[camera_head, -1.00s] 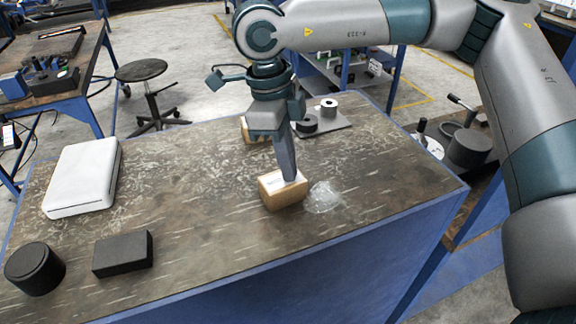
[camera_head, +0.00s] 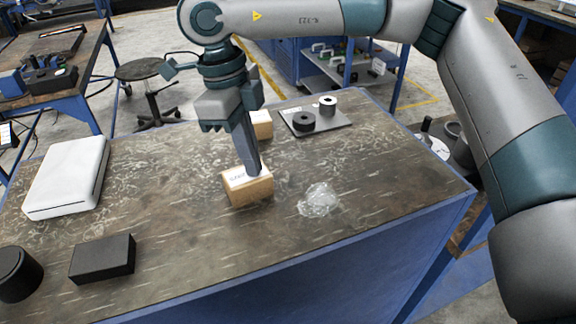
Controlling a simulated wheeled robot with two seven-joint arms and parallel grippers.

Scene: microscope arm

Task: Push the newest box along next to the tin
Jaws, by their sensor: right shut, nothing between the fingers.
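A small cardboard box (camera_head: 247,189) with a white label on top lies on the worn workbench, near its middle. My right gripper (camera_head: 254,172) is shut and empty. It points down, with its fingertips at the right part of the box's top; I cannot tell whether they press on it or stand just behind it. A black round tin (camera_head: 17,274) stands at the bench's left front, cut by the picture's edge. A second cardboard box (camera_head: 262,124) sits further back, partly hidden by my right gripper. My left gripper is not in view.
A black block (camera_head: 103,260) lies between the tin and the labelled box. A white case (camera_head: 68,177) lies at the left. Crumpled clear plastic (camera_head: 320,200) lies right of the box. A grey plate (camera_head: 340,122) with two rolls is at the back. The bench between box and block is bare.

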